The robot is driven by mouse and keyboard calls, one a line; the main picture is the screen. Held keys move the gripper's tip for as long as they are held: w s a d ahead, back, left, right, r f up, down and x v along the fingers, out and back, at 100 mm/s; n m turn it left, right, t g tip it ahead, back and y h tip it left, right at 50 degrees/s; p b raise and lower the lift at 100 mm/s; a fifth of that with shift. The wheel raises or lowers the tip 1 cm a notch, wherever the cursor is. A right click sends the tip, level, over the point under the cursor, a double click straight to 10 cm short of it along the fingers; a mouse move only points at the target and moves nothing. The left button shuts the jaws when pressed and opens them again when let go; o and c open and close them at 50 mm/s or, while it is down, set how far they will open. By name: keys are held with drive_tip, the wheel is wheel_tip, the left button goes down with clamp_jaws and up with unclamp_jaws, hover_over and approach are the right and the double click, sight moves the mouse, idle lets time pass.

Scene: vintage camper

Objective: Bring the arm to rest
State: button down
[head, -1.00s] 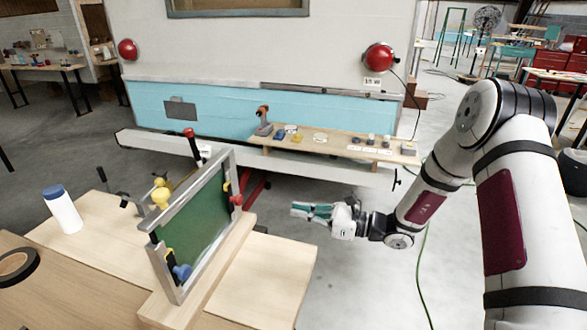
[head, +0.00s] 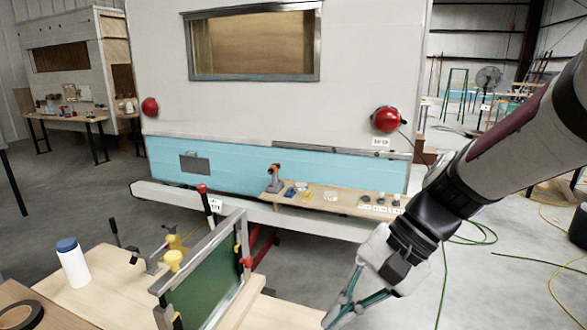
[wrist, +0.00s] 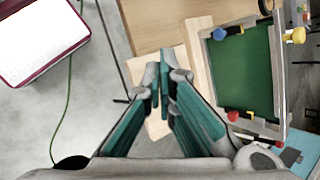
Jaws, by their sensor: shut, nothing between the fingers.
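My gripper (head: 340,312) is at the lower right of the head view, its teal fingers angled down and to the left. It is just right of the wooden bench with the framed green panel (head: 212,282). In the wrist view my gripper (wrist: 160,88) shows its fingers brought together with nothing between them. Beyond them lies the pale wooden bench top (wrist: 140,75), and the green panel (wrist: 248,75) is to their right. The arm reaches in from the right side of the head view.
A white bottle with a blue cap (head: 73,265) and a roll of black tape (head: 20,314) are on the bench. A camper with red lamps (head: 388,120) stands behind, with a wooden shelf (head: 320,200) of small items. Green cables (head: 443,275) lie on the floor at right.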

drive_tip(key=s+d+r+n+t+h, duration=0.2)
drive_tip(key=s+d+n+h, duration=0.1)
drive_tip(key=s+d, duration=0.2)
drive_tip(key=s+d+r+n+t+h+p, duration=0.1)
drive_tip(key=s+d+r+n+t+h, duration=0.2)
drive_tip(key=s+d, duration=0.3)
drive_tip(key=shift+d+r+t+h, duration=0.3)
drive_tip(key=shift+d+r+h, duration=0.05)
drive_tip(key=shift+d+h, duration=0.4)
drive_tip(key=shift+s, duration=0.1)
